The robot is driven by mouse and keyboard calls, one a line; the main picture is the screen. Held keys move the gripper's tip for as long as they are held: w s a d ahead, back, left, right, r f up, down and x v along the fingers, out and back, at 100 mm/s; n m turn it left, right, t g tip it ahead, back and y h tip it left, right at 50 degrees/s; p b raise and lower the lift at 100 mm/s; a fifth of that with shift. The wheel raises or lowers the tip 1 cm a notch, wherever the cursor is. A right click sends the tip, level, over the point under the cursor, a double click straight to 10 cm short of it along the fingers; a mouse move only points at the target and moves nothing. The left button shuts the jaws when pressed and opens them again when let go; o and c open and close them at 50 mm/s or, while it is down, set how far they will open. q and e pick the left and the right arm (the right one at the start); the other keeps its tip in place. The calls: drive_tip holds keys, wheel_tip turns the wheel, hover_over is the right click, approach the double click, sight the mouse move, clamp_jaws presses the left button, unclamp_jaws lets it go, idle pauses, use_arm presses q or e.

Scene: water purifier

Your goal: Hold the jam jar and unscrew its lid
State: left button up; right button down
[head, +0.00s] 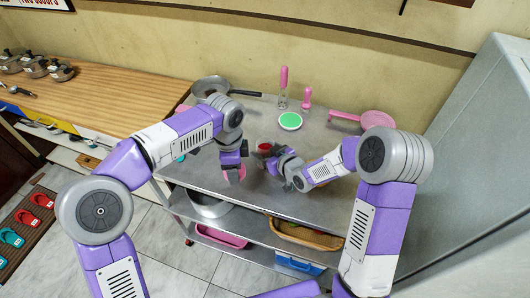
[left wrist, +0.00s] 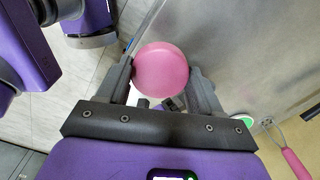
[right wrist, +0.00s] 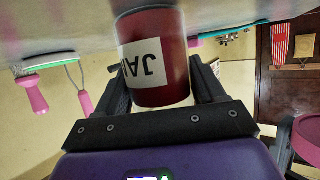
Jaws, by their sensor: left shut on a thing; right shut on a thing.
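The jam jar (head: 265,147) is dark red with a white label. In the right wrist view the jar (right wrist: 178,60) sits between the fingers of my right gripper (right wrist: 160,80), which is shut on it. In the head view my right gripper (head: 274,160) holds it over the steel table, with its red top uncovered. The round pink lid (left wrist: 160,70) is between the fingers of my left gripper (left wrist: 162,75), which is shut on it. In the head view the lid (head: 242,174) is left of and nearer than the jar, apart from it.
The steel table (head: 330,185) has a frying pan (head: 210,86) at back left, a green-topped round item (head: 290,121), pink-topped items (head: 307,97) and a pink pan (head: 377,123) at the back. A grey cabinet (head: 480,150) stands right. Lower shelves hold a pot, tray and basket.

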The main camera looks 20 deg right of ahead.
drive_tip(key=shift+r, duration=0.15)
drive_tip(key=shift+f, duration=0.2)
drive_tip(key=shift+c, duration=0.6)
unclamp_jaws()
drive_tip(key=shift+r, duration=0.15)
